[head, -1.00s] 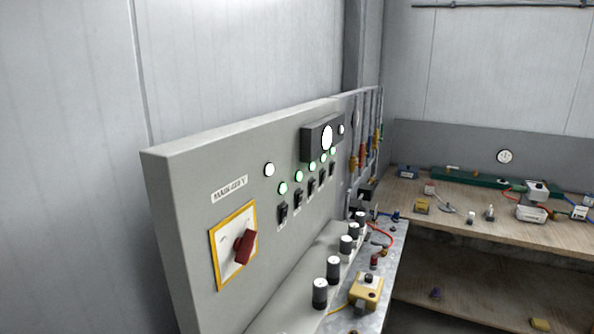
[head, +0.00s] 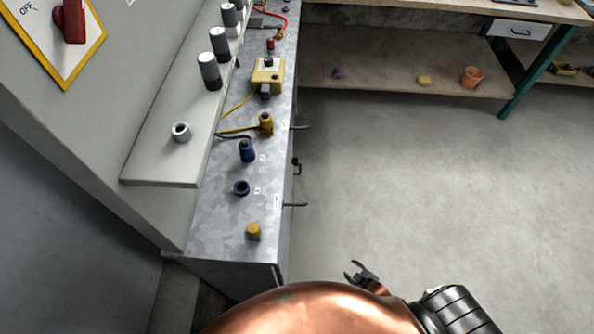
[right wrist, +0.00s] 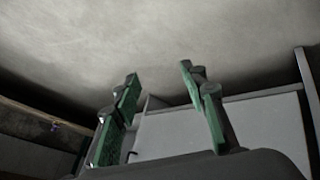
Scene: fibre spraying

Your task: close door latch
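A metal-topped cabinet (head: 226,225) runs along the left in the head view. On its front side are two dark bar handles, a farther one (head: 301,127) and a nearer one (head: 294,204). A small black latch-like knob (head: 296,165) sits between them; its exact position cannot be told. My right gripper (head: 362,271) is low in the head view, right of the cabinet's near end and apart from the handles. In the right wrist view its green-padded fingers (right wrist: 160,95) are spread and empty, with a pale panel (right wrist: 225,130) beyond. My left gripper is not in view.
Plugs, sockets and a yellow box (head: 267,75) stand on the cabinet top. A control panel with a red rotary switch (head: 72,20) rises at left. A wooden shelf (head: 400,75) stands at the back. The grey floor (head: 430,180) at right is clear.

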